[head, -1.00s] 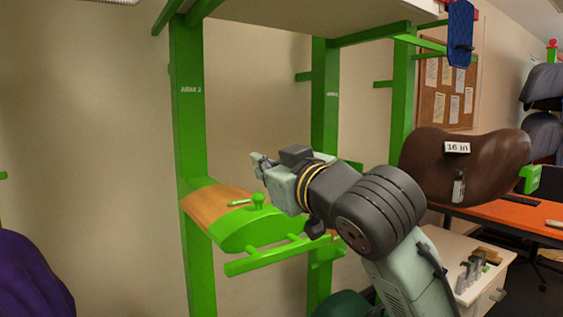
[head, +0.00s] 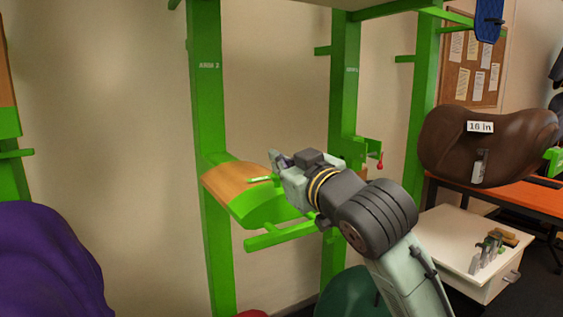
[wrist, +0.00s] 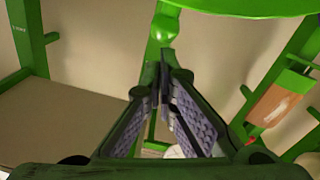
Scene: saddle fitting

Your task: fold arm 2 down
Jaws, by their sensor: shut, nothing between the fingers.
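Arm 2 (head: 237,190) sticks out from the green post with a label that seems to end in 2 (head: 209,100). It has a curved wooden top, a green front and a green bar (head: 282,235) below. My gripper (head: 274,160) is over its right part in the head view and hides some of it. In the wrist view my gripper (wrist: 162,78) is shut and empty, its fingertips together. A rounded green knob (wrist: 163,28) shows just beyond the tips, below a broad green part (wrist: 235,6). I cannot tell whether the tips touch the knob.
A second green post (head: 343,90) stands right of arm 2, with a red-knobbed bracket (head: 379,165). A brown saddle (head: 490,150) tagged 16 in hangs at right above a white cabinet (head: 465,240). A purple saddle-like shape (head: 40,260) fills the lower left.

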